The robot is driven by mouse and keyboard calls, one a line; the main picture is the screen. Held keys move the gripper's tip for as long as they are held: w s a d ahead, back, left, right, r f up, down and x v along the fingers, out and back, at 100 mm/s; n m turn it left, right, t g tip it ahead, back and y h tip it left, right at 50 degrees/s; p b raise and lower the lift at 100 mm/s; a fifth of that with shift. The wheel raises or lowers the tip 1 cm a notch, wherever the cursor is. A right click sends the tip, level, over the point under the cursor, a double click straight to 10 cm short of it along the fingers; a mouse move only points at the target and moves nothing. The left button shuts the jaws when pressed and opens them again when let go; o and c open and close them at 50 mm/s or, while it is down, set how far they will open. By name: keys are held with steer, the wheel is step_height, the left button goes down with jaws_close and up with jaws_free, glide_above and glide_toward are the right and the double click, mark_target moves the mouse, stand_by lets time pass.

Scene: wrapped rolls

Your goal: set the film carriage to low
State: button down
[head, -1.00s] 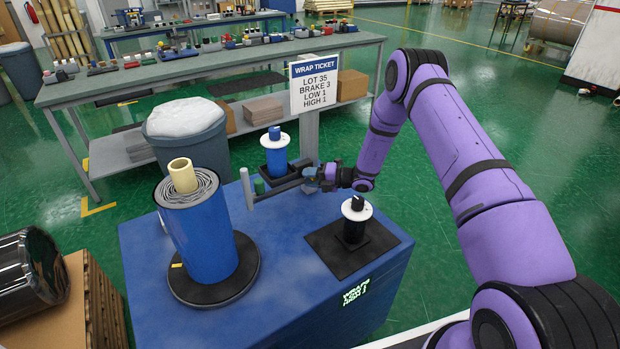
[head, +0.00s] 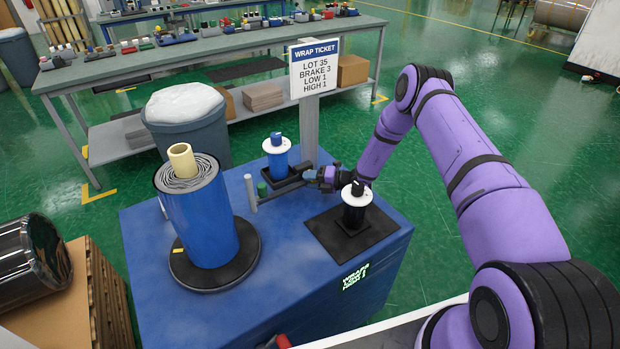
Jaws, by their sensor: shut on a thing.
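The film carriage appears to be a dark bar (head: 284,187) with a green part (head: 262,188) and a thin grey upright rod (head: 250,192) at its left end. My gripper (head: 318,175) is at the bar's right end and is shut on it; the fingertips are small and partly hidden here. The rod stands apart to the right of a big blue roll (head: 208,230) on a black turntable (head: 183,277). The wrap ticket (head: 315,70) on a grey post reads LOT 35, BRAKE 3, LOW 1, HIGH 1.
A blue knob post with a white disc (head: 277,148) stands just behind the bar. A black knob post with a white disc (head: 354,196) stands close in front of my wrist. Both are on the blue machine top (head: 275,260). A grey bin (head: 185,125) is behind.

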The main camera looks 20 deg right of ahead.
steer(key=c, duration=0.8)
jaws_free()
steer(key=shift+d, duration=0.1)
steer(key=v, duration=1)
steer(key=shift+s+d, duration=0.2)
steer(key=shift+d, duration=0.1)
steer(key=shift+r, duration=0.1)
